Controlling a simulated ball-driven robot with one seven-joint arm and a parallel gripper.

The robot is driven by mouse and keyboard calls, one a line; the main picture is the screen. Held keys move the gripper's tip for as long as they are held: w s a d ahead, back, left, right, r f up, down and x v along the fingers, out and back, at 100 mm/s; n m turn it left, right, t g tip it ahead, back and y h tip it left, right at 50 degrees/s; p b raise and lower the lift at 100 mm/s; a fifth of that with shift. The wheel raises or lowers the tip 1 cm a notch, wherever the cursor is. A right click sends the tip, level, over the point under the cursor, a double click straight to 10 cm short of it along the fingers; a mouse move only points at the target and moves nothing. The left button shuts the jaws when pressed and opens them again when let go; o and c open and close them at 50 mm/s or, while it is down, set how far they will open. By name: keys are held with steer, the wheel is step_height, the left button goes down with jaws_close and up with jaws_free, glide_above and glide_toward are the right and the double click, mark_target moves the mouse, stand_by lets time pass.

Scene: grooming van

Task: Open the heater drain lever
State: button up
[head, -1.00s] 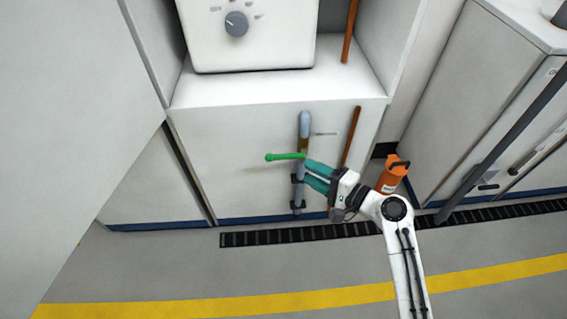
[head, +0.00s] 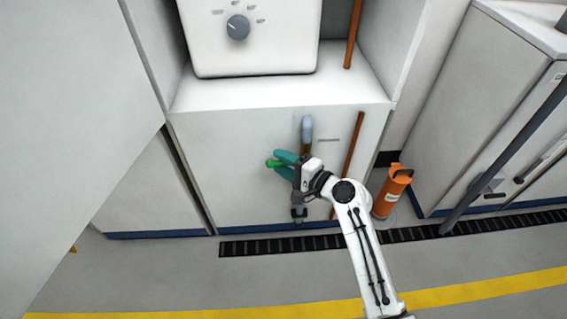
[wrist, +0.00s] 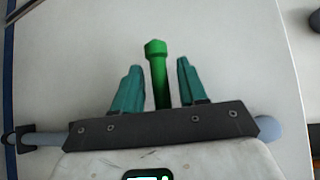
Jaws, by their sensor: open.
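The green heater drain lever (head: 272,163) sticks out to the left from the vertical drain pipe (head: 307,130) on the white cabinet front. My gripper (head: 279,163) is at the lever, with its teal fingers above and below it in the head view. In the wrist view, the lever (wrist: 157,75) stands between the two open fingers (wrist: 156,88), with a gap on each side. My gripper hides the lever's pivot and part of the pipe.
The white heater (head: 250,50) with a grey knob (head: 238,27) sits above. A copper pipe (head: 354,150) runs to the right of the drain pipe. An orange cylinder (head: 392,190) stands on the floor at right. A black floor grate (head: 260,247) runs along the cabinet base.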

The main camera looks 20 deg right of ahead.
steer(key=shift+c, duration=0.4)
jaws_close()
